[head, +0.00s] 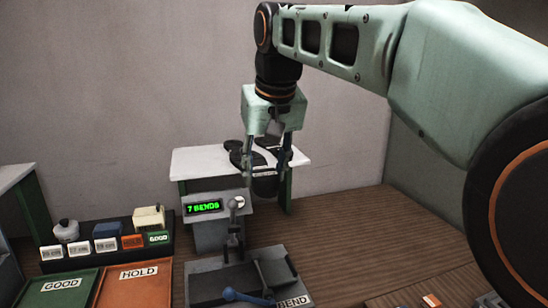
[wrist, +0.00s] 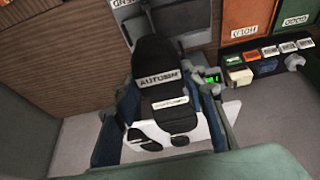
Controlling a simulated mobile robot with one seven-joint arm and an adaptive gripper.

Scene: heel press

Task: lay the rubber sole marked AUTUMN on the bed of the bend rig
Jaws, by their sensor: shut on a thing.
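The black rubber sole marked AUTUMN (wrist: 152,52) is between the fingers of my gripper (wrist: 161,90) in the wrist view, its white label facing the camera. In the head view my gripper (head: 265,172) is shut on this dark sole (head: 265,187) and holds it in front of the white table, its lower end hanging down. The bend rig's bed (head: 222,284) is grey, below and in front of my gripper, with a BEND label at its right. A second pale label shows lower in the wrist view; its words are too blurred to read.
Other dark soles (head: 233,146) lie on the white table (head: 196,160) behind. A box with a green 7 BENDS display (head: 204,207) stands by the rig. Green GOOD (head: 60,291) and orange HOLD (head: 136,285) trays and a rack of labelled blocks (head: 105,245) are at left.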

